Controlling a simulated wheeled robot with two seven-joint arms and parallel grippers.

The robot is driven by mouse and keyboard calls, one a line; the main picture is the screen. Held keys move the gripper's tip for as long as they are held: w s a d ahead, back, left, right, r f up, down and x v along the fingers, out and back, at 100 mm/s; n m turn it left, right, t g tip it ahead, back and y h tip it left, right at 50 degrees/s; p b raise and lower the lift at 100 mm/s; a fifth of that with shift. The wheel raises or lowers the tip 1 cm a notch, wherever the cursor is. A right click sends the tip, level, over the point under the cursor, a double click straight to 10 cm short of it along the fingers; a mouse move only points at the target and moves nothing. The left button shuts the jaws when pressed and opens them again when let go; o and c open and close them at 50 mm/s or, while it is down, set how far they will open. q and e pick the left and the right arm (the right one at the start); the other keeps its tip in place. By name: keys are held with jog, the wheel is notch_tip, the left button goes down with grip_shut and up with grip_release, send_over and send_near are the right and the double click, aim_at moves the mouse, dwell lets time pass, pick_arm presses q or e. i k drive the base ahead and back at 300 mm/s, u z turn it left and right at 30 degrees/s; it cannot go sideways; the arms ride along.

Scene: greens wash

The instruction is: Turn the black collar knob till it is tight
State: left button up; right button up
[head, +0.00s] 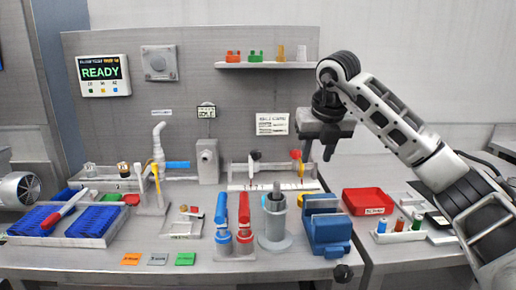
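My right gripper (318,150) hangs from the arm at the right, above the back right of the bench, fingers pointing down. Its fingers are apart with nothing between them. A round black knob (343,273) shows at the bench's front edge, below the blue vise (325,228). I cannot tell for certain which dark part is the collar knob. The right gripper is well above and apart from both. My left gripper is out of view.
A red tray (368,201) and a white rack of small bottles (400,236) lie right of the vise. Red-handled and blue-handled tools (233,225) stand left of the cylinder. Blue racks (85,222) fill the left. A shelf (265,65) is on the back wall.

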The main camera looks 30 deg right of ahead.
aim_at(256, 155)
jog(key=u, duration=2.45)
jog(key=k, duration=1.3)
jog(key=z, duration=1.7)
jog(key=i, duration=0.95)
